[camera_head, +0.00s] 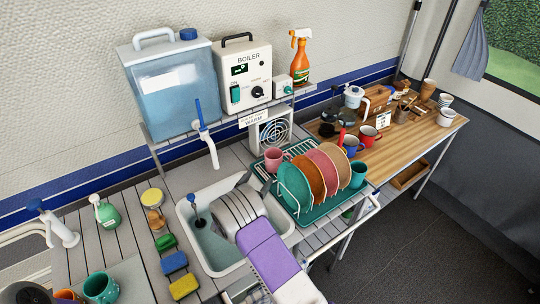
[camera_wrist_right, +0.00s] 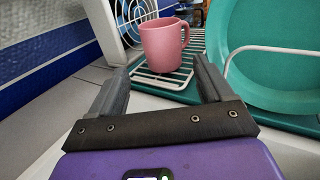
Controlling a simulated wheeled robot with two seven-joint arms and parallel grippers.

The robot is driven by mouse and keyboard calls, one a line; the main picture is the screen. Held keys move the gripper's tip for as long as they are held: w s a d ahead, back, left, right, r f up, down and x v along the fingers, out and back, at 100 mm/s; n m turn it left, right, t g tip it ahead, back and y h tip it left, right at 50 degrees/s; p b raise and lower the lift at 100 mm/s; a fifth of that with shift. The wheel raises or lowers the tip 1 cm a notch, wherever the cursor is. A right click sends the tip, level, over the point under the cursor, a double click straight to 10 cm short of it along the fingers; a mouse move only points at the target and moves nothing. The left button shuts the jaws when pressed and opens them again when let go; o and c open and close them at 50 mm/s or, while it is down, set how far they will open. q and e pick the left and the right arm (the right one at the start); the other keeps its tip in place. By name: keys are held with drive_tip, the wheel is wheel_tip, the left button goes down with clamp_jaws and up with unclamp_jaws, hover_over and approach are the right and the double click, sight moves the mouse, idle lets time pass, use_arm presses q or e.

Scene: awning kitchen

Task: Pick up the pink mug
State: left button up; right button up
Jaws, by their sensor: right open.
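The pink mug (camera_head: 273,160) stands upright at the left back of the green dish rack (camera_head: 320,214), beside the plates. In the right wrist view the pink mug (camera_wrist_right: 163,46) is just ahead of my right gripper (camera_wrist_right: 161,72), with its handle to the right. The two fingers are spread and nothing is between them; the mug is beyond the tips. In the head view my purple right wrist reaches over the sink, and my right gripper (camera_head: 247,187) is near the rack's left side, its fingers partly hidden. My left gripper is not in view.
Several coloured plates (camera_head: 325,170) stand upright in the rack, right of the mug; a green plate (camera_wrist_right: 265,50) rises close to my right finger. A fan heater (camera_head: 272,132) stands behind the mug. The sink (camera_head: 187,215) lies to the left, with a tap (camera_head: 207,140) above it.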

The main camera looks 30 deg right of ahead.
sight(269, 164)
drive_tip(key=x, duration=0.5)
drive_tip(key=shift+s+d+b, duration=0.15)
drive_tip(key=shift+d+b, duration=0.15)
drive_tip(key=x, duration=0.6)
drive_tip(key=shift+a+b, duration=0.1)
drive_tip(key=shift+b, duration=0.25)
drive_tip(key=shift+r, duration=0.15)
drive_tip(key=c, duration=0.8)
